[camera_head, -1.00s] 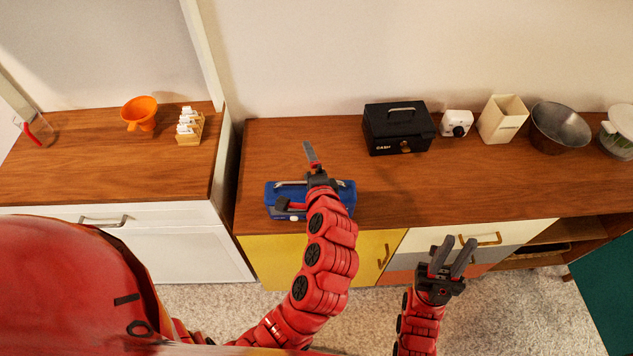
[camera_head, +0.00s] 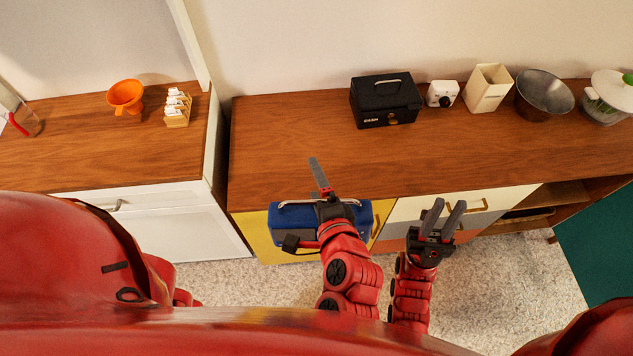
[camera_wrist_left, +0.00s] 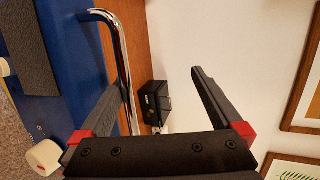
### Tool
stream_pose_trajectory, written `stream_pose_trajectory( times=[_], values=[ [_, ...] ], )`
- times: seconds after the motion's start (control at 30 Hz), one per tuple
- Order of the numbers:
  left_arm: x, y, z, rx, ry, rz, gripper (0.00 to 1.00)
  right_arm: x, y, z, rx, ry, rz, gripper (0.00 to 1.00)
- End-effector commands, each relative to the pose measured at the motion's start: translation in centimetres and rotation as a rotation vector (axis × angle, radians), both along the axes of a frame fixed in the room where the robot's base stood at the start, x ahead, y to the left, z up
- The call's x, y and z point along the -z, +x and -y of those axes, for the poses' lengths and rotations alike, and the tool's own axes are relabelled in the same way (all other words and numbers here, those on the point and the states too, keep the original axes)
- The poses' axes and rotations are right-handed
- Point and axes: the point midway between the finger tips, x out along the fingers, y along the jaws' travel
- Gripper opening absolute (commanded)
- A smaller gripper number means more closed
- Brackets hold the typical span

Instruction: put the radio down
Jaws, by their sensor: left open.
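The blue radio (camera_head: 362,222) has a chrome handle; in the head view it covers the counter's front edge and part of the yellow door. It fills the left of the left wrist view (camera_wrist_left: 65,75). My left gripper (camera_head: 305,206) is over it with its fingers spread apart. In the left wrist view the chrome handle (camera_wrist_left: 122,65) passes close to the left finger, inside the open jaws. Whether they touch is unclear, and the radio's underside is hidden. My right gripper (camera_head: 449,208) is open and empty, in front of the cabinet.
The wooden counter (camera_head: 290,140) is bare across its left and middle. A black cash box (camera_head: 385,105), a white device (camera_head: 442,94), a cream bin (camera_head: 488,90) and a metal bowl (camera_head: 543,95) line the back. A gap separates the left cabinet, with its orange funnel (camera_head: 125,97).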

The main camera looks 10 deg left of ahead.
Motion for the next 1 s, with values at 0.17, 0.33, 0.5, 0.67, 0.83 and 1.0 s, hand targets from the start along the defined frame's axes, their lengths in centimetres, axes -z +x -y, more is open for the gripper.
stream_pose_trajectory(
  times=[0.17,0.33,0.5,0.67,0.83,1.0],
  values=[
    [-0.16,-0.39,0.14,-0.001,0.0,0.0,1.0,0.01,0.0,0.0,0.0,0.0,0.0,0.27],
    [-0.19,-0.37,0.12,-0.001,0.001,0.001,1.0,0.01,0.0,0.0,0.0,0.0,0.0,0.27],
    [-0.19,-0.36,0.13,-0.001,0.001,0.001,0.73,0.0,0.0,0.0,0.0,0.0,0.0,0.27],
    [-0.2,-0.35,0.13,-0.001,0.001,0.001,0.44,0.0,0.0,0.0,0.0,0.0,0.0,0.27],
    [-0.2,-0.34,0.13,-0.001,0.001,0.001,0.14,0.01,0.0,0.0,0.0,0.0,0.0,0.27],
    [-0.19,-0.35,0.13,-0.001,0.001,0.001,0.0,0.01,0.0,0.0,0.0,0.0,0.0,0.27]
  ],
)
